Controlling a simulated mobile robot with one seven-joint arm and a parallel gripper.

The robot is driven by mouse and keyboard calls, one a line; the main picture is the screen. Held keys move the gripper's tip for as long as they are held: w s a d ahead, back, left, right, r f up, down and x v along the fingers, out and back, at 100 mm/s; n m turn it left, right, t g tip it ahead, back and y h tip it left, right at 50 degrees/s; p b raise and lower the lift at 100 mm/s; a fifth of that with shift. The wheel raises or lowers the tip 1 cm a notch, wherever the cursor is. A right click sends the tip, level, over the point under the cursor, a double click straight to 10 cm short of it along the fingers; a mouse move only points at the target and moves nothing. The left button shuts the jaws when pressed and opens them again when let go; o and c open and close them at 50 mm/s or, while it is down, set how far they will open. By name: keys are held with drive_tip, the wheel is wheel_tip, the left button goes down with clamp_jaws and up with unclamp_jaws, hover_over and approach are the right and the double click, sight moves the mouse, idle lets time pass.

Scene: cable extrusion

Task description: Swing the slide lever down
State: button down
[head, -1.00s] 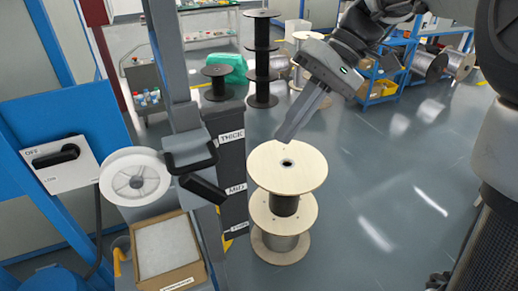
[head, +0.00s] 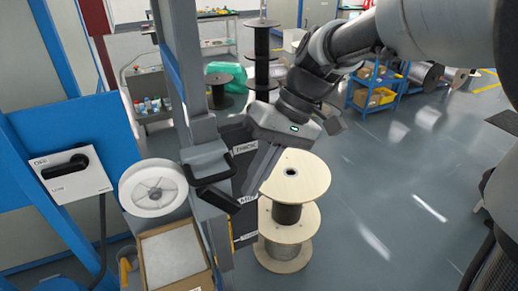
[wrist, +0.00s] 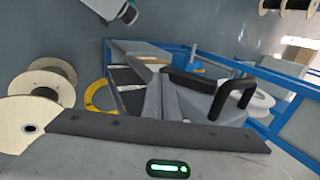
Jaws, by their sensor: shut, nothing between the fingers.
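A grey slide block (head: 206,160) sits on a tall grey post at left centre in the head view. It carries a black U-shaped handle (head: 213,178) and, below that, a straight black lever grip (head: 219,200) slanting down to the right. In the wrist view the lever grip (wrist: 200,82) lies beyond the fingers, beside the U-shaped handle (wrist: 234,97). My gripper (head: 249,188) is shut and empty, fingers pointing down, just right of the lever grip. Its fingers also show in the wrist view (wrist: 161,88). I cannot tell whether they touch the grip.
A dark panel labelled THICK and MID (head: 246,172) stands behind my fingers. Wooden spools (head: 297,178) are stacked close on the right. A white reel (head: 153,188), a switch box (head: 70,175) and a cardboard box (head: 172,255) are at left. Floor at right is clear.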

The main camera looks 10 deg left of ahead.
sight(239, 204)
drive_tip(key=shift+s+a+f, duration=0.4)
drive_tip(key=shift+a+f, duration=0.1)
drive_tip(key=shift+a, duration=0.1)
drive_tip(key=shift+f, duration=0.25)
drive_tip(key=shift+f+y+b, duration=0.15)
drive_tip(key=shift+y+b, duration=0.15)
drive_tip(key=shift+b, duration=0.05)
drive_tip(key=shift+s+a+f+g+y+b, duration=0.1)
drive_tip(key=shift+a+f+g+y+b, duration=0.05)
drive_tip(key=shift+f+g+y+b, duration=0.4)
drive_tip(key=shift+s+a+f+g+y+b, duration=0.15)
drive_tip(key=shift+f+g+y+b, duration=0.25)
drive_tip(key=shift+y+b, duration=0.2)
drive_tip(key=shift+s+a+f+g+y+b, duration=0.1)
drive_tip(key=shift+a+f+g+y+b, duration=0.2)
drive_tip(key=shift+y+b, duration=0.25)
drive_tip(key=shift+s+a+f+g+y+b, duration=0.15)
drive_tip(key=shift+f+g+y+b, duration=0.1)
drive_tip(key=shift+f+y+b, duration=0.25)
drive_tip(key=shift+s+a+g+y+b, duration=0.1)
drive_tip(key=shift+a+g+y+b, duration=0.2)
drive_tip(key=shift+g+y+b, duration=0.15)
drive_tip(key=shift+y, duration=0.25)
